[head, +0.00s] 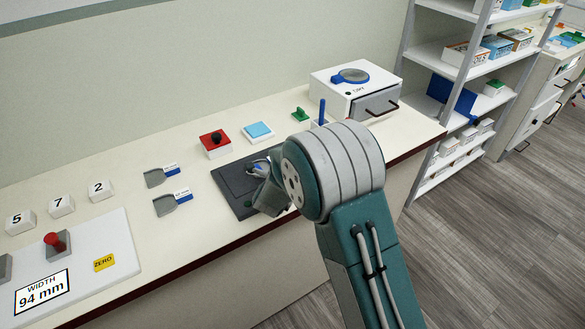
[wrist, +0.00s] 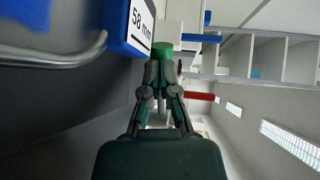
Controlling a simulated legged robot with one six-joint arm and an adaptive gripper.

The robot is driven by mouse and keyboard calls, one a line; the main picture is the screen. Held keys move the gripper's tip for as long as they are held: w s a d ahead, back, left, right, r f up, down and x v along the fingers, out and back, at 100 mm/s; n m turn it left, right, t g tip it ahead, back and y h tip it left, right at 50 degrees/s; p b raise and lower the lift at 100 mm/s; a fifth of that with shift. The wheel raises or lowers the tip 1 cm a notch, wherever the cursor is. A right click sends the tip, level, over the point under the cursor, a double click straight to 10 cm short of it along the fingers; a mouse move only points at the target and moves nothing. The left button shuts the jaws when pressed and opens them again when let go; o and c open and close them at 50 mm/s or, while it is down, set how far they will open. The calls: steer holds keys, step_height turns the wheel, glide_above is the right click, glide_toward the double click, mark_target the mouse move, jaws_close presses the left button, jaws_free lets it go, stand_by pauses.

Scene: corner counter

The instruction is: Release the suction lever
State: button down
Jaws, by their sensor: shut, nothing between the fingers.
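I cannot tell for sure which part is the suction lever. In the head view a blue upright bar (head: 322,111) stands just behind my arm, beside a small green piece (head: 300,114) on the counter. My gripper (wrist: 161,68) is shut and empty in the wrist view. A green round-ended piece (wrist: 163,47) shows just past its fingertips; I cannot tell whether they touch. In the wrist view a blue bar (wrist: 200,38) and a red bar (wrist: 198,97) stick out to the right. In the head view my arm partly hides the gripper, over a dark plate (head: 232,181).
A white box with a grey drawer (head: 375,103) stands at the back right of the counter. A red box with a black knob (head: 215,143), a light blue pad (head: 258,132) and two grey scrapers (head: 160,177) lie nearby.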

steer(key=shift+r+x, duration=0.15)
steer(key=shift+x, duration=0.5)
steer(key=shift+r+x, duration=0.1)
steer(key=shift+x, duration=0.55)
steer(key=shift+w+d, duration=0.25)
steer(key=shift+w, duration=0.3)
steer(key=shift+w+d, duration=0.25)
steer(key=shift+w, duration=0.25)
steer(key=shift+s, duration=0.1)
steer(key=v, duration=1.1)
steer(key=shift+s+a, duration=0.15)
steer(key=shift+s, duration=0.2)
